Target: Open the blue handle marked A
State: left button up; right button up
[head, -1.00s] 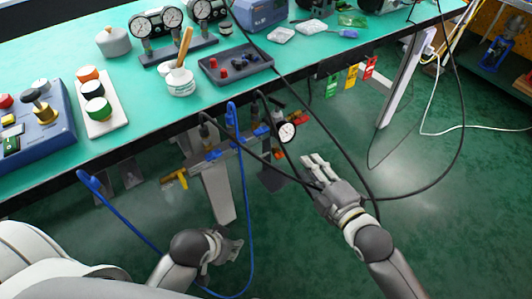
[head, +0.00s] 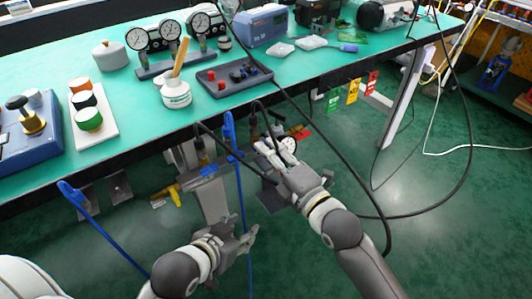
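Under the bench edge hangs a pipe assembly with small valves. A blue handle (head: 208,171) shows on its left part; no letter A is readable on it. A blue part farther right on the assembly is now mostly hidden behind my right gripper. My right gripper (head: 263,151) is at the right part of the assembly, beside the round gauge (head: 288,145); its fingers look apart, and contact cannot be told. My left gripper (head: 250,239) is low, below and right of the blue handle, clear of the assembly. Its finger gap is not clear.
A yellow handle (head: 166,197) sits at the assembly's lower left. Blue hoses (head: 72,190) and black cables (head: 345,160) hang around my arms. Coloured tags (head: 353,91) hang from the bench (head: 130,135). The green floor at right is mostly open.

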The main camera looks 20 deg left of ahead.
pick_arm(q)
jog(key=shift+w+d+r+t, duration=0.2)
jog(key=shift+w+r+t, duration=0.2)
jog(key=shift+w+r, duration=0.1)
pick_arm(e)
jog(key=shift+w+a, duration=0.4)
jog(key=shift+a, duration=0.15)
jog(key=shift+c, duration=0.3)
grip_shut()
